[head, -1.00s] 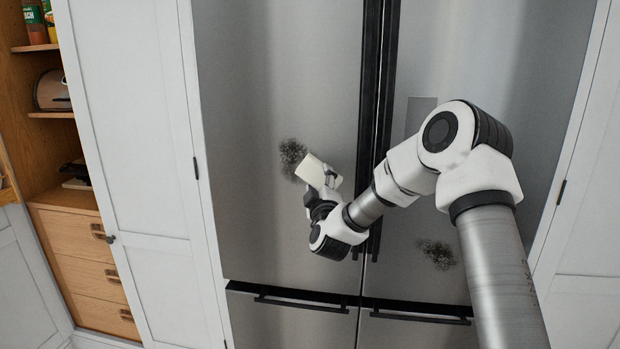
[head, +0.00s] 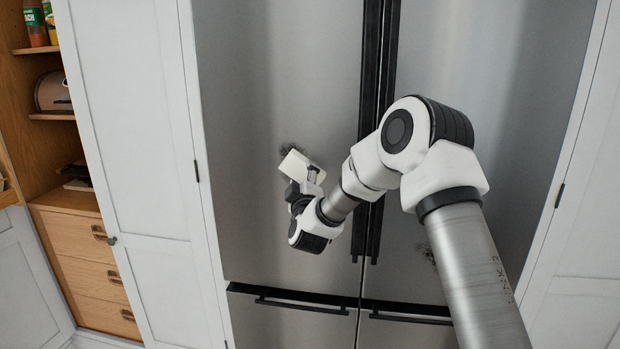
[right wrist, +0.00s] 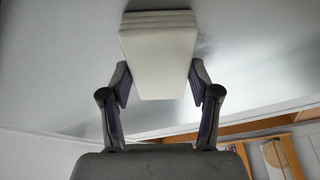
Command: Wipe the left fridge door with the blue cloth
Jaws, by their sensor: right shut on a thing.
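My right gripper (head: 308,178) is shut on a pale, cream-white folded cloth or pad (head: 295,166); it does not look blue. In the right wrist view the cloth (right wrist: 158,62) sits between both fingers, its layered far end at the grey door surface. The left fridge door (head: 265,90) is brushed steel and shut. A dark smudge (head: 292,148) shows just above the cloth, which hides the area below it. I cannot tell how firmly the cloth presses on the door. My left gripper is not in view.
The right fridge door (head: 500,80) has another dark smudge (head: 429,255), partly behind my arm. Tall black handles (head: 370,95) run between the doors, behind my right arm. Drawer handles (head: 300,300) cross below. White cabinet doors (head: 130,120) and an open wooden shelf unit stand left.

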